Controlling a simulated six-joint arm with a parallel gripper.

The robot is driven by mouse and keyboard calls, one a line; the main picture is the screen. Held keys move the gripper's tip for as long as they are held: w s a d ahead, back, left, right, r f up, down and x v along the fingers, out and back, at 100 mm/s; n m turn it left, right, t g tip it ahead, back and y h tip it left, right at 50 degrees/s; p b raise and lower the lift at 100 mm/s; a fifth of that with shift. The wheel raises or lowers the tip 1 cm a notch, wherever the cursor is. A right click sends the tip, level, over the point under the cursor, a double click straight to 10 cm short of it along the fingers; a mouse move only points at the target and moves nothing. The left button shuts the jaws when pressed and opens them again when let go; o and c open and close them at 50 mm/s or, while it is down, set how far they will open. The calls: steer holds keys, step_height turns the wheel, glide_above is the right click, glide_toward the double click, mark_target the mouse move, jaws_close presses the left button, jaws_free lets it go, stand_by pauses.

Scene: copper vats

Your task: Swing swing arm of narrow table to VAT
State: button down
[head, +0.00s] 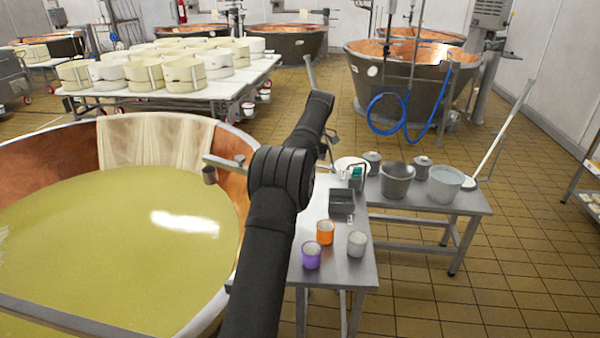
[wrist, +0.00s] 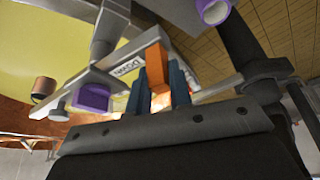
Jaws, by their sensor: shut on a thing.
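The narrow table (head: 335,272) stands beside the large copper vat (head: 222,150), which holds yellowish liquid. A grey bar, apparently the swing arm (head: 225,163), reaches left from behind my arm over the vat's rim, with a small dark cylinder hanging at its end. My gripper is hidden behind my arm in the head view. In the wrist view my gripper (wrist: 159,82) has its dark blue fingers shut on an orange piece, apparently the handle (wrist: 158,62) of the swing arm. Grey bars lie around it. The swing arm's pivot is hard to make out.
A purple cup (head: 311,256), an orange cup (head: 325,232) and a grey cup (head: 357,243) stand on the narrow table near a dark tray (head: 341,202). Another table (head: 430,203) bears buckets to the right. A pale cloth (head: 157,142) hangs over the vat's far rim.

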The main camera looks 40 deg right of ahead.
steer(key=c, duration=1.3)
jaws_free()
